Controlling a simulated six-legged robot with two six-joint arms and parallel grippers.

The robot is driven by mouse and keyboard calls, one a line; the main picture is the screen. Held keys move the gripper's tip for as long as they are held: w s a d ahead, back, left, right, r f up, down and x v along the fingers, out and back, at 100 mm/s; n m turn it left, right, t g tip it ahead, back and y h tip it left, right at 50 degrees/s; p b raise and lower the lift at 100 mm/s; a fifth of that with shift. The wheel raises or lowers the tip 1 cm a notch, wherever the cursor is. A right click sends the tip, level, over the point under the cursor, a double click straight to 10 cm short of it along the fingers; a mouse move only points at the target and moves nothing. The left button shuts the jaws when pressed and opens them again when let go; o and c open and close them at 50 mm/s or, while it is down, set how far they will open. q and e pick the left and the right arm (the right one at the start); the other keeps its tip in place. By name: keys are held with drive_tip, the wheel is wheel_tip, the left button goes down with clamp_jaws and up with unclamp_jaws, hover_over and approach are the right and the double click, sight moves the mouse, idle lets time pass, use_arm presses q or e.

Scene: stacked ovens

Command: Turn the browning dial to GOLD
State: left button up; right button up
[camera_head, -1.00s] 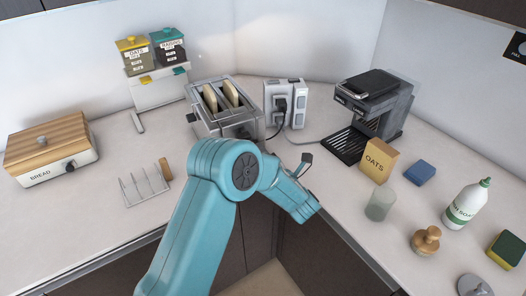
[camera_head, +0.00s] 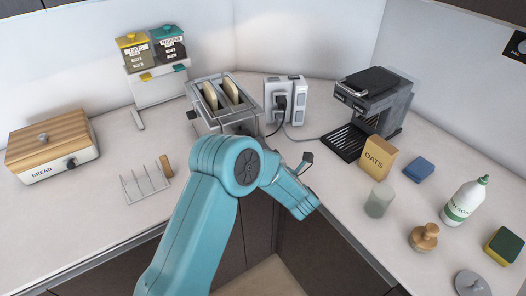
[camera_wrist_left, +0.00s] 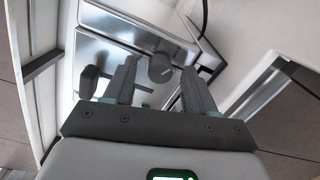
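The toaster (camera_head: 226,108) is chrome, with two slices of toast in its slots, near the back corner of the counter. Its front is partly hidden by my blue left arm in the head view. In the left wrist view, a dark round dial (camera_wrist_left: 160,68) with a pale mark sits on the shiny toaster front. My left gripper (camera_wrist_left: 160,75) has its two dark fingers apart, one on each side of the dial. A gap shows on both sides, so it does not grip the dial. No GOLD label is readable. My right gripper is not in view.
A dark lever (camera_wrist_left: 90,80) stands beside the left finger. A wall socket block (camera_head: 285,97) with a black plug is right of the toaster. A coffee machine (camera_head: 370,110) stands farther right. A wire rack (camera_head: 145,184) is at left.

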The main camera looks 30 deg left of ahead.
use_arm(q)
drive_tip(key=b+v, duration=0.3)
drive_tip(key=v, duration=1.3)
drive_tip(key=shift+s+d+r, duration=0.1)
drive_tip(key=shift+d+r, duration=0.05)
